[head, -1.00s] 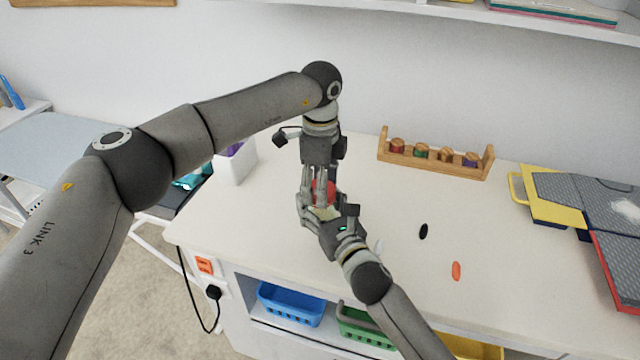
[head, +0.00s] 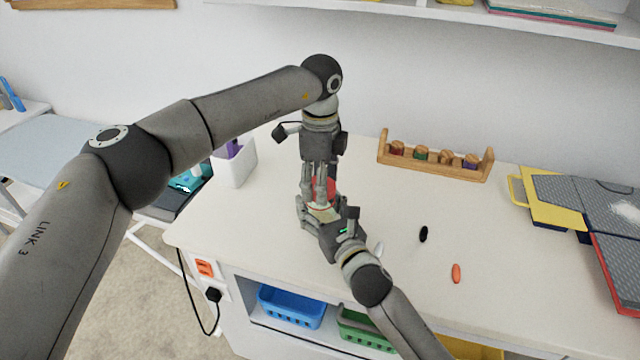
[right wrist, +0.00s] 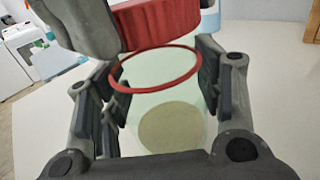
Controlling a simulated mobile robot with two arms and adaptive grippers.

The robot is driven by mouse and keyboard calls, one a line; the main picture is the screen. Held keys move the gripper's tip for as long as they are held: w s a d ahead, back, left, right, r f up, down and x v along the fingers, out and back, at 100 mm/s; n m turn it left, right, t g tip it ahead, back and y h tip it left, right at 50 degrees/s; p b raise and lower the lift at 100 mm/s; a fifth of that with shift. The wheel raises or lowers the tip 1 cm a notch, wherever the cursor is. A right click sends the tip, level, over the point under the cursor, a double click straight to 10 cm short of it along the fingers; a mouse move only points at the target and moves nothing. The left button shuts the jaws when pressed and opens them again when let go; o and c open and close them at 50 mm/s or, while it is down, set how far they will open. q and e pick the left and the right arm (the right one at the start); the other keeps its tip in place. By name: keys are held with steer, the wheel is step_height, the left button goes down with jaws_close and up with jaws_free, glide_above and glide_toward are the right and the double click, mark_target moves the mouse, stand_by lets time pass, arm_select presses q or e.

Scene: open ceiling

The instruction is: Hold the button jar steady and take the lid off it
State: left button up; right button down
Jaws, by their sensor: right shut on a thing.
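The button jar (right wrist: 160,105) is clear and pale green with a red ring (right wrist: 155,70) around its mouth. It stands between the fingers of my right gripper (right wrist: 155,105), which is shut on it. In the head view the jar (head: 323,214) is mostly hidden by both grippers. The red ribbed lid (right wrist: 158,20) is above the mouth with a gap between them in the right wrist view. It also shows in the head view (head: 326,187). My left gripper (head: 318,194) comes from above and is shut on the lid.
A wooden rack (head: 435,158) with several coloured spools stands at the back. A black oval piece (head: 423,233) and an orange one (head: 456,273) lie on the white table (head: 520,300) to the right. A white holder (head: 236,165) stands left. Yellow-and-grey cases (head: 570,205) lie far right.

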arm_select(q)
steer(key=shift+r, duration=0.35)
arm_select(e)
steer(key=shift+f, duration=0.1)
arm_select(q)
steer(key=shift+r, duration=2)
arm_select(e)
steer(key=shift+c, duration=1.7)
jaws_free()
steer(key=v, duration=1.1)
steer(key=shift+s+d, duration=0.2)
steer(key=shift+s, duration=0.35)
